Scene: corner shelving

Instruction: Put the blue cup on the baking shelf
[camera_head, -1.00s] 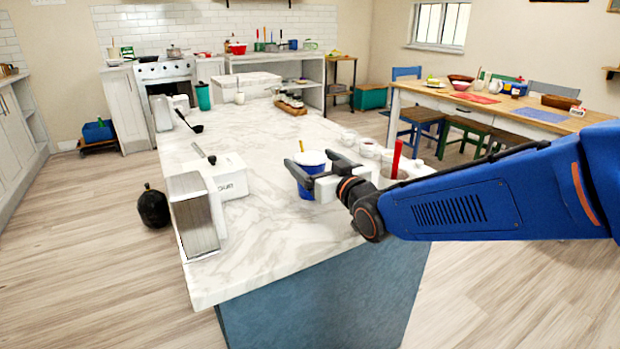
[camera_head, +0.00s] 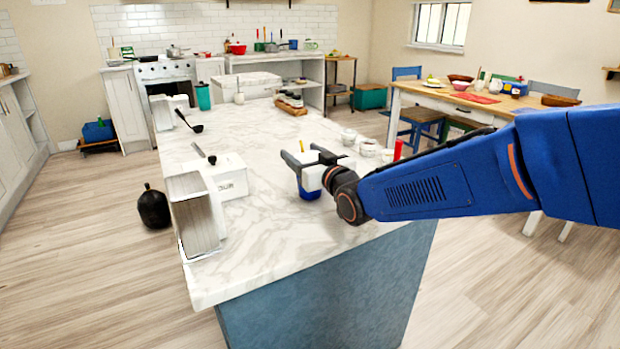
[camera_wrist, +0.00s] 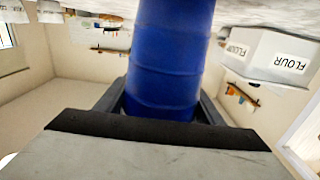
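In the wrist view the cup's ribbed blue wall (camera_wrist: 170,65) fills the middle, between the dark fingers (camera_wrist: 163,105). The fingers lie close along the cup's sides; whether they press on it is not clear. The cup's rim is hidden in the wrist view. Which shelf is the baking shelf is not clear.
A white shelf unit (camera_head: 313,95) stands at the back.

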